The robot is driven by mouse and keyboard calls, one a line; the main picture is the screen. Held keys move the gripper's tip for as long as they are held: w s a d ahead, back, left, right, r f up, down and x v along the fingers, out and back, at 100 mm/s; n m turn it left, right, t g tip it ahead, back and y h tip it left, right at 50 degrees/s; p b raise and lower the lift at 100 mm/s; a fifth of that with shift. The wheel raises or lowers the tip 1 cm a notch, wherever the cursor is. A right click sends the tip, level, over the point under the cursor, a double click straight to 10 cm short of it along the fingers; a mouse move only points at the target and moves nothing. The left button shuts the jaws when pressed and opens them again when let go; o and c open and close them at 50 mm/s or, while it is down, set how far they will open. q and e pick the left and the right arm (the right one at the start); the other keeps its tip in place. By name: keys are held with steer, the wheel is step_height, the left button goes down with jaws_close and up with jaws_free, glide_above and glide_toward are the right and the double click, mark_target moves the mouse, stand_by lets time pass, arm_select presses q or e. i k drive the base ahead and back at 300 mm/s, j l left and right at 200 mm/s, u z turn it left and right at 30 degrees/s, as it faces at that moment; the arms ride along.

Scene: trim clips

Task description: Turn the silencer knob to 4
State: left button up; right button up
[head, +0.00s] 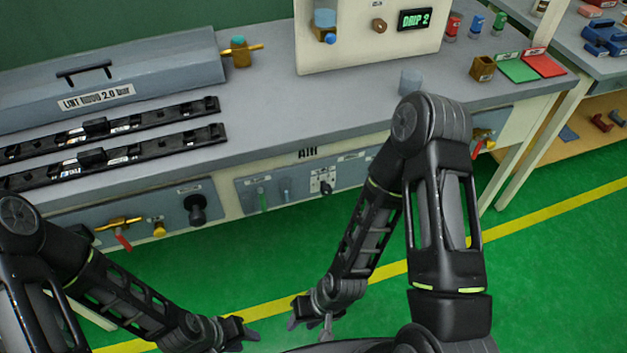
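The front panel marked AIR (240,196) is below the bench's front edge. It carries a small white dial plate with a dark knob (323,186). This may be the silencer knob, but its labels and setting are too small to read. A larger black knob (195,210) sits on the panel further left. My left gripper (250,335) is at the bottom, low over the floor, with its fingers apart and empty. My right gripper (311,326) is to its right, below the dial and clear of it, with its fingers apart and empty. My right arm covers the panel's right part.
A red-handled brass valve (120,226) sticks out at the left panel. The green floor (270,260) before the panel is free.

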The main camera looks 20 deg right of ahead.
mark_target(327, 189)
steer(key=k+l+z, duration=0.3)
steer(key=l, duration=1)
steer(key=l+z, duration=0.35)
steer(key=l, duration=0.9)
